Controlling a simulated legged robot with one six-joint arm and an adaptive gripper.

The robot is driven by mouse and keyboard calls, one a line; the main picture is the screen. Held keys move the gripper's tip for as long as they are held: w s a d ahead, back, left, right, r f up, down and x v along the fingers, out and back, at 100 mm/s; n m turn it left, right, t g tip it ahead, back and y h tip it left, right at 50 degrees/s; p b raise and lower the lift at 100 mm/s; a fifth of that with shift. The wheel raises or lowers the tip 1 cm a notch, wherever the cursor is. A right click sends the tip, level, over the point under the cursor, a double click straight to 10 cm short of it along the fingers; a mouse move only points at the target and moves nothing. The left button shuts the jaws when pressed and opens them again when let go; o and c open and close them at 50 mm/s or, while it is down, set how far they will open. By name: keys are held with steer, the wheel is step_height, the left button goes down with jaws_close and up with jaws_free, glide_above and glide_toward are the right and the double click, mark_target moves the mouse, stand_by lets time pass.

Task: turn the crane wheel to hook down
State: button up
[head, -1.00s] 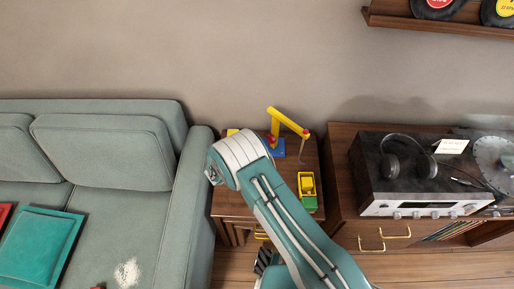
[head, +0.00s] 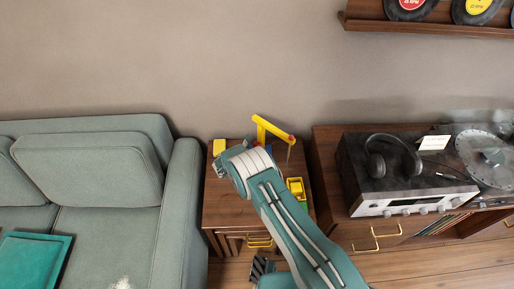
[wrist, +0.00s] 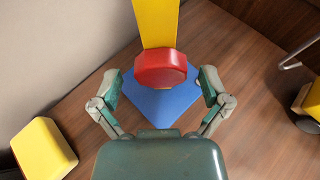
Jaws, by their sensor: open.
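The toy crane has a yellow mast and boom (head: 271,129) and stands on the small wooden side table, mostly behind my arm in the head view. In the wrist view its yellow mast (wrist: 157,22) rises from a blue base (wrist: 160,103). The red crane wheel (wrist: 161,68) sits on the mast's near side. My gripper (wrist: 160,88) is open, with one finger on each side of the wheel and a gap on both sides. The hook line (head: 289,152) hangs from the boom's right end. The hook itself is too small to make out.
A yellow block (wrist: 44,148) lies left of the crane. A yellow and green toy truck (head: 297,188) stands at the table's right. A green sofa (head: 95,200) is left of the table (head: 228,208); a cabinet with a stereo (head: 400,185) is right.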

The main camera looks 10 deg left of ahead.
steer(key=shift+w+d+f, duration=0.15)
steer(key=shift+w, duration=0.15)
steer(key=c, duration=1.1)
steer(key=shift+c, duration=0.2)
steer(key=shift+m+t+y, duration=0.4)
steer(key=shift+m+y, duration=0.2)
steer(key=shift+m, duration=0.4)
steer(key=shift+w, duration=0.1)
